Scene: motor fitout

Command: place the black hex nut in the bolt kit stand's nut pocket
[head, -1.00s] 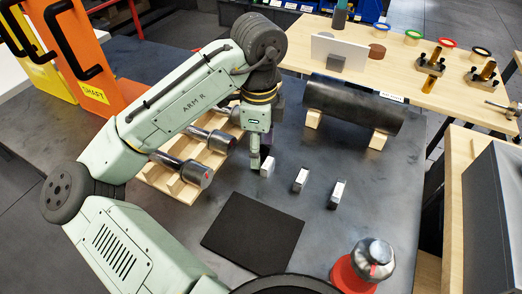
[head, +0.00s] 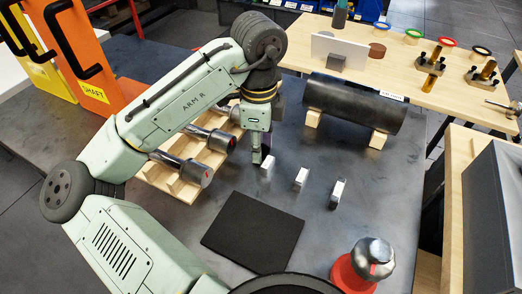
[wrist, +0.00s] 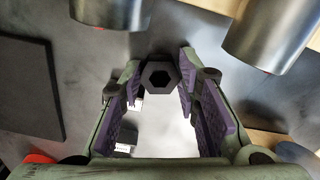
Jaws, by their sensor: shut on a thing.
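My gripper (head: 262,157) points down low over the dark table, beside the nearest of several small white-faced blocks. In the wrist view my gripper (wrist: 161,82) has its purple pads on both sides of the black hex nut (wrist: 160,74) and is shut on it. The nut is hidden in the head view. I cannot tell which is the bolt kit stand, and no nut pocket is clear.
White-faced blocks (head: 301,177) stand right of my gripper. A black mat (head: 253,232) lies in front. A wooden rack (head: 172,183) with metal shafts is to the left. A large dark cylinder (head: 354,107) lies on wooden supports behind. A red-based metal part (head: 372,262) stands front right.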

